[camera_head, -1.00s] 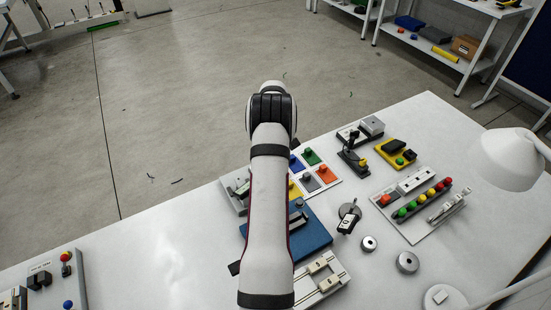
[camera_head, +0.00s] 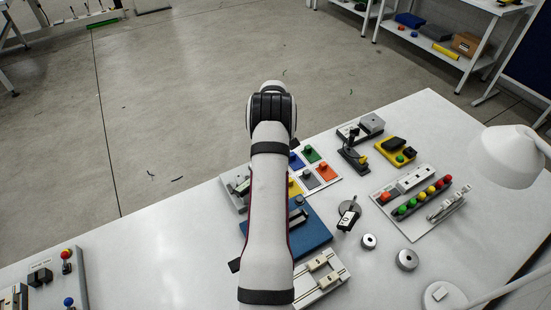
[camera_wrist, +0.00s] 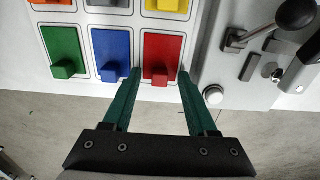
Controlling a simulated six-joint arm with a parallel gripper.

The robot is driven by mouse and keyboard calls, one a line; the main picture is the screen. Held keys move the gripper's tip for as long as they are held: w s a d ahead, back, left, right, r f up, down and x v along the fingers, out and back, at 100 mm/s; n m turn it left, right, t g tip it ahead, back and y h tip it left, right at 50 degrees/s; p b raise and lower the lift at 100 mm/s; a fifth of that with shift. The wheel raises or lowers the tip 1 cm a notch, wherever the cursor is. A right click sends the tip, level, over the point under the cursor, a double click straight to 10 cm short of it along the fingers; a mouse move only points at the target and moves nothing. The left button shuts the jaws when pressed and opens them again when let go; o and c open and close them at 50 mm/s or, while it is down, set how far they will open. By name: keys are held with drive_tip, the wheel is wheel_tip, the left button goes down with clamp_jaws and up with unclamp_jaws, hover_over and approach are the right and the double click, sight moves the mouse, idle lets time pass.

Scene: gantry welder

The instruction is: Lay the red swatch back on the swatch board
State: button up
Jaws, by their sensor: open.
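The red swatch (camera_wrist: 164,52) lies flat in its outlined cell on the white swatch board (camera_wrist: 88,21), at the right end of the near row in the wrist view. It has a small raised red knob near its lower edge. My gripper (camera_wrist: 160,73) is open, with one green fingertip on each side of this knob and a gap to it on both sides. I cannot tell how high the fingertips are above the board. In the head view the board (camera_head: 335,186) is partly covered by my arm, which hides the red swatch and my fingers.
The blue swatch (camera_wrist: 111,50) and green swatch (camera_wrist: 64,50) lie left of the red one. Grey, yellow and orange swatches fill the other row. A grey lever device (camera_wrist: 245,55) stands close on the right. A blue block (camera_head: 310,228) is near the board in the head view.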

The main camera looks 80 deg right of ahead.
wheel_tip(320, 180, up, 16)
idle(0.3)
drive_tip(key=shift+f, duration=0.1)
drive_tip(key=w+a+r+n, duration=0.1)
drive_tip(key=w+a+r, duration=0.3)
drive_tip(key=w+a, duration=0.35)
drive_tip(key=w+a+r, duration=0.3)
drive_tip(key=w+a, duration=0.3)
drive_tip(key=a, duration=0.3)
drive_tip(key=w+a+r+n, duration=0.1)
drive_tip(key=a, duration=0.8)
drive_tip(key=w+a+r, duration=0.1)
drive_tip(key=a+r, duration=0.1)
drive_tip(key=a, duration=0.7)
drive_tip(key=s+a+f+y, duration=0.1)
drive_tip(key=s+a+f, duration=0.1)
drive_tip(key=s+a, duration=0.5)
drive_tip(key=s+a+f+n, duration=0.1)
drive_tip(key=s+a+f, duration=0.2)
drive_tip(key=s+a, duration=0.5)
drive_tip(key=a, duration=0.4)
drive_tip(key=shift+a+y, duration=0.15)
drive_tip(key=shift+y, duration=0.25)
